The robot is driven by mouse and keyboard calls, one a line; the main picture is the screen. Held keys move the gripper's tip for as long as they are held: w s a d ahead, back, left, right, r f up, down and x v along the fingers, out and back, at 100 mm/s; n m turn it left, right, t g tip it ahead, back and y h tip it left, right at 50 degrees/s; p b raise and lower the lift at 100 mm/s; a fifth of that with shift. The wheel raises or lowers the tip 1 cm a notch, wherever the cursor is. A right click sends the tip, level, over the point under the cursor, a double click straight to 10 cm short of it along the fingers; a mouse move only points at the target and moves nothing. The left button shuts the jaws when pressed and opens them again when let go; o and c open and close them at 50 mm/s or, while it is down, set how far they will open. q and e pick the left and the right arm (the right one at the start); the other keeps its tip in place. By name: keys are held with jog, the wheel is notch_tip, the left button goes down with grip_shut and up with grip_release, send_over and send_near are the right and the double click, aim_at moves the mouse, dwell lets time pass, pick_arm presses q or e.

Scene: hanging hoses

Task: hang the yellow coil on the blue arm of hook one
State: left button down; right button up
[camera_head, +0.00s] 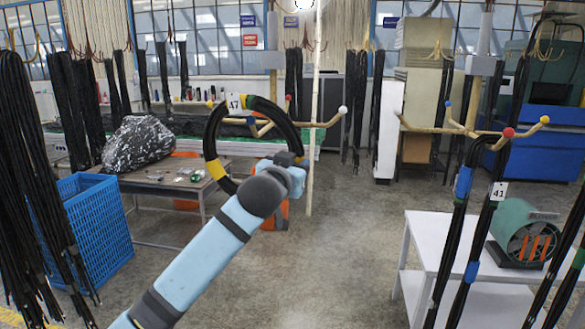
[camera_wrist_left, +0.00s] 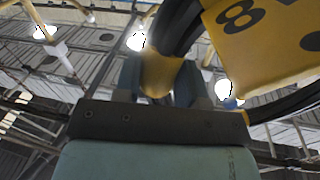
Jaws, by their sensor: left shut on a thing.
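The coil (camera_head: 211,140) is a black hose ring with yellow bands, upright in the middle of the head view. My left gripper (camera_head: 290,163) is at its lower right side. In the left wrist view, its fingers (camera_wrist_left: 160,82) are shut on a yellow-banded part of the coil (camera_wrist_left: 160,68). A wooden hook (camera_head: 318,123) shows behind the coil, its blue-tipped arm (camera_head: 251,120) seen through the ring. I cannot tell from this view whether the ring is around that arm. Another hook (camera_head: 470,131) at the right also has a blue tip (camera_head: 448,103). My right gripper is not in view.
A blue crate (camera_head: 92,226) and hanging black hoses (camera_head: 35,190) stand at the left. A white table (camera_head: 425,232) with a green machine (camera_head: 520,233) is at the right, with hoses tagged 41 before it. The middle floor is clear.

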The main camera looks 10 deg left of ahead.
pick_arm(q)
jog(key=w+f+b, duration=0.2)
jog(key=w+f, duration=0.4)
jog(key=w, duration=0.3)
jog(key=shift+d+b, duration=0.35)
dwell(1.3)
dwell(0.7)
